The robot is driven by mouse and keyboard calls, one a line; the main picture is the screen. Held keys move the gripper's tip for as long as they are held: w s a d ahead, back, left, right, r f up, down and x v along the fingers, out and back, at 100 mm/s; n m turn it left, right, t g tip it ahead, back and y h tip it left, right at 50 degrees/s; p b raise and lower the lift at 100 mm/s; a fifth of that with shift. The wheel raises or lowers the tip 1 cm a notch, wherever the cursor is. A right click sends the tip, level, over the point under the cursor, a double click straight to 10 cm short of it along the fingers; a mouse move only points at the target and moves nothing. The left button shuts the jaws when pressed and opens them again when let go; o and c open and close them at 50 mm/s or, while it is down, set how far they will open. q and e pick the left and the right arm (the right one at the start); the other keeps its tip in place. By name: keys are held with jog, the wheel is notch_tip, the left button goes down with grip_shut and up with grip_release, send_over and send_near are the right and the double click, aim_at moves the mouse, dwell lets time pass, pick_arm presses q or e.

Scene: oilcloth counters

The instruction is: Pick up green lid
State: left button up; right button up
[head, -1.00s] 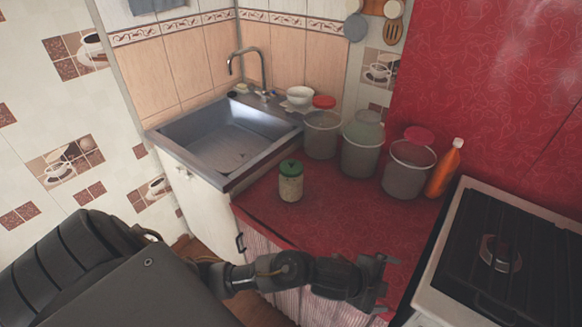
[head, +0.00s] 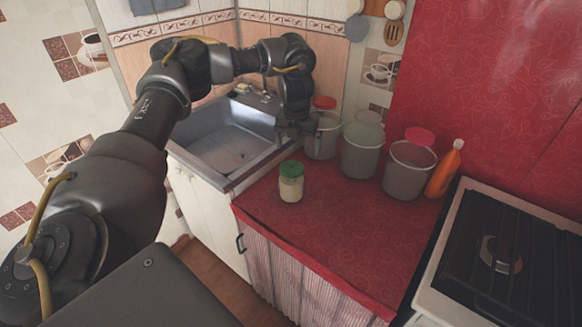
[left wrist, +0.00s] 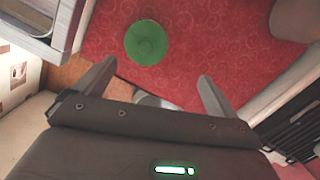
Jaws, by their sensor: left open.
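The green lid (head: 291,168) sits on top of a small pale jar (head: 291,188), upright on the red counter near the sink's front right corner. In the left wrist view the green lid (left wrist: 146,42) is seen from above, just beyond the fingertips and a little left of the middle between them. My left gripper (head: 295,135) is raised by the sink's right edge, above and behind the jar, apart from the lid. Its two fingers (left wrist: 157,75) are spread, with nothing held between them. My right gripper does not show.
An orange bottle (head: 444,170) and a stove (head: 500,250) are at the right. The sink (head: 215,150) is at the left. The counter's front is clear.

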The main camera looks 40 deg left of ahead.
aim_at(291, 162)
pick_arm(q)
jog(key=a+f, duration=0.1)
jog(key=f, duration=0.1)
jog(key=a+f+b, duration=0.1)
jog(key=f, duration=0.1)
jog(key=shift+w+a, duration=0.1)
jog(key=shift+a, duration=0.05)
jog(key=shift+f, duration=0.1)
jog(key=f, duration=0.1)
jog(key=f+p, duration=0.1)
jog(key=f, duration=0.1)
jog(key=f+p, duration=0.1)
jog(key=shift+w+a+f, duration=0.1)
jog(key=shift+a+f, duration=0.15)
jog(key=shift+a, duration=0.05)
jog(key=shift+f, duration=0.2)
jog(key=c, duration=1.1)
